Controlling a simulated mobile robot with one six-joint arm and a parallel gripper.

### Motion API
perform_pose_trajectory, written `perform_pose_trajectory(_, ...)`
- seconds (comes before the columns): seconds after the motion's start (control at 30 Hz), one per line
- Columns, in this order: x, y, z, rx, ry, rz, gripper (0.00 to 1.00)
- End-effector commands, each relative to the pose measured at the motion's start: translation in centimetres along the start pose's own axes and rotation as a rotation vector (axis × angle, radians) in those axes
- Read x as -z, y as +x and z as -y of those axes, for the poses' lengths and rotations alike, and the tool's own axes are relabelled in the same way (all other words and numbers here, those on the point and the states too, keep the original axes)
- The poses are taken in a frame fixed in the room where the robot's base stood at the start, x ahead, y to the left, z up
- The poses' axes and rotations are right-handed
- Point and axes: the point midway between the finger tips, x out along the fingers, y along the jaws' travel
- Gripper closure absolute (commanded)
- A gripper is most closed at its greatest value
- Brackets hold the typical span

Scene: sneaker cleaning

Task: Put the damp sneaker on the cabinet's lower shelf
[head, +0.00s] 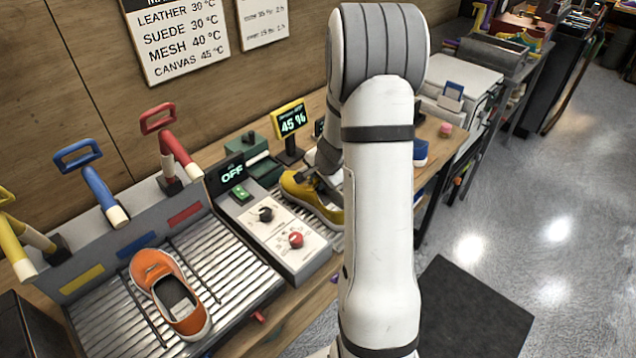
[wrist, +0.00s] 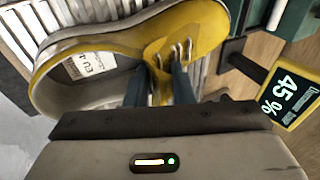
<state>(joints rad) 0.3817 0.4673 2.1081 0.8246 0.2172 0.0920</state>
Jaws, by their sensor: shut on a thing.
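A yellow sneaker (head: 303,196) with a pale sole is by the display reading 45 % (head: 291,121). In the wrist view the yellow sneaker (wrist: 205,28) is above a ribbed light surface, its open collar and inner label showing. My gripper (head: 322,184) is shut on the sneaker's upper near the laces; its two fingers also show in the wrist view (wrist: 160,85). I cannot tell whether the sole touches the surface below. My arm hides part of the sneaker in the head view. No cabinet shelf can be clearly made out.
An orange sneaker (head: 168,290) lies on a ribbed metal tray (head: 237,262) at left, below red, blue and yellow handles. A control box (head: 282,236) with knobs and an OFF display stands beside it. A blue item (head: 420,152) is behind my arm. Open floor (head: 560,230) lies right.

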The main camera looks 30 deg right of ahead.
Motion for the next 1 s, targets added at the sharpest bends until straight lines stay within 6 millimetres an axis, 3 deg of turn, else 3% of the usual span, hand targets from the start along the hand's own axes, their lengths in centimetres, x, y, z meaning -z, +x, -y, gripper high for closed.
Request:
perform_pose_trajectory(0.17, 0.0, 0.0, 0.0, 0.001, 0.000, -0.001, 1.00)
perform_pose_trajectory(0.2, 0.0, 0.0, 0.0, 0.000, 0.001, 0.000, 0.76)
perform_pose_trajectory(0.43, 0.0, 0.0, 0.0, 0.000, 0.001, 0.000, 0.57)
perform_pose_trajectory(0.83, 0.0, 0.3, -0.2, -0.001, 0.002, 0.000, 0.57)
perform_pose_trajectory(1.0, -0.1, -2.9, -0.2, 0.003, 0.000, -0.002, 0.57)
